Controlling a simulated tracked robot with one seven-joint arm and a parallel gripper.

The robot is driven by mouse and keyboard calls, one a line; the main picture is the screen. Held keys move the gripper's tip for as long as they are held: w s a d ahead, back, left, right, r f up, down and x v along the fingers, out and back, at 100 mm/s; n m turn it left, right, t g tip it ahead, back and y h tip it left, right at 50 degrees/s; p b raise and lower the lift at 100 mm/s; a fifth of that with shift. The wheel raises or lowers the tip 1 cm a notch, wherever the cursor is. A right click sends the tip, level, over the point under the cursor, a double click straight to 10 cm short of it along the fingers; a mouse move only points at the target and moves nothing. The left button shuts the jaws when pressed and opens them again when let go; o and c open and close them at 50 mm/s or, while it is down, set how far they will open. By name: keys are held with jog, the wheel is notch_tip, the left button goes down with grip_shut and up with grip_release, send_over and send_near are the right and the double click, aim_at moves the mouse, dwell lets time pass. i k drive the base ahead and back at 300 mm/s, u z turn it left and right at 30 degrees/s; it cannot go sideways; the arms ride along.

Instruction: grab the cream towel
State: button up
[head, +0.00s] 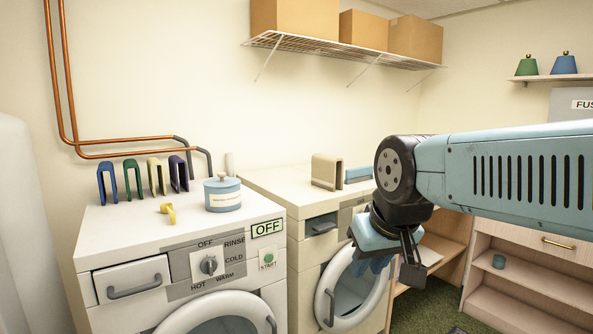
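A cream folded towel-like piece (157,176) stands like an upside-down U on the left white washer, in a row with blue, green and navy ones. A larger beige folded piece (326,171) of similar shape stands on the right machine; I cannot tell for sure which of the two is the cream towel. My gripper (393,262) hangs in front of the right machine's round door, to the right of and below both pieces, touching neither. Its fingers are seen from the side and partly hidden, so their opening is unclear.
The left washer top (120,222) also holds a yellow piece (168,212) and a blue lidded tin (222,194). A blue piece (359,174) lies beside the beige one. Copper pipes (66,100) run along the wall. A wire shelf (300,43) with boxes hangs above.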

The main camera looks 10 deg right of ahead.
aim_at(327, 169)
jog(key=u, duration=0.15)
jog(key=i, duration=1.15)
jog(key=z, duration=0.65)
